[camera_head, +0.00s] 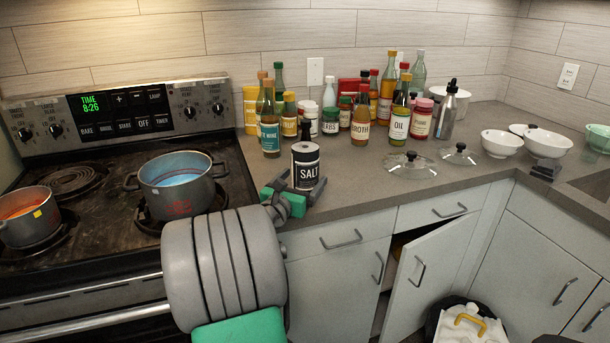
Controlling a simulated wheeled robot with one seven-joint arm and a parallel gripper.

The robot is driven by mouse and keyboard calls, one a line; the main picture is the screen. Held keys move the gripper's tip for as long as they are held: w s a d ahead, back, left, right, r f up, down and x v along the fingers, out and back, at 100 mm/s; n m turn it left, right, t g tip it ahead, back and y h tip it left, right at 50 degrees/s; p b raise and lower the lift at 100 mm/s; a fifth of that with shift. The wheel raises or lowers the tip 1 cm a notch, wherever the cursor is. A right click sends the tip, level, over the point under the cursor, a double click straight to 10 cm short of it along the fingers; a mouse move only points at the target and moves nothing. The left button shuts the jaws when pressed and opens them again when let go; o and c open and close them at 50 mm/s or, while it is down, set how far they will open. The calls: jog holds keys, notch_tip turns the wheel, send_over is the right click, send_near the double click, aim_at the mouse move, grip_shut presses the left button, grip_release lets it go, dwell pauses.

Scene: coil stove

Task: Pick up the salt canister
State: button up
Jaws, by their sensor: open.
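The salt canister (305,167) is a black and white can with a black top, labelled SALT, standing upright on the grey counter near its front edge. My gripper (296,190) is at the counter's edge, right at the canister's lower part. One finger shows to the left of the canister and the other to the front right. The jaws are open, with the lower canister between or just behind them; I cannot tell whether they touch it. My arm hides part of the counter edge and the stove's right front.
Several bottles and jars, such as the oil bottle (399,118), stand behind the canister. A pot (177,186) sits on the stove (100,230) to the left. Glass lids (407,164) and white bowls (501,143) are to the right. A cabinet door (425,270) hangs ajar below.

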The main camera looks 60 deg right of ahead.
jog(key=d, duration=0.2)
jog(key=shift+d, duration=0.3)
jog(key=shift+c, duration=0.4)
grip_shut()
jog(key=shift+w+r, duration=0.1)
dwell(0.3)
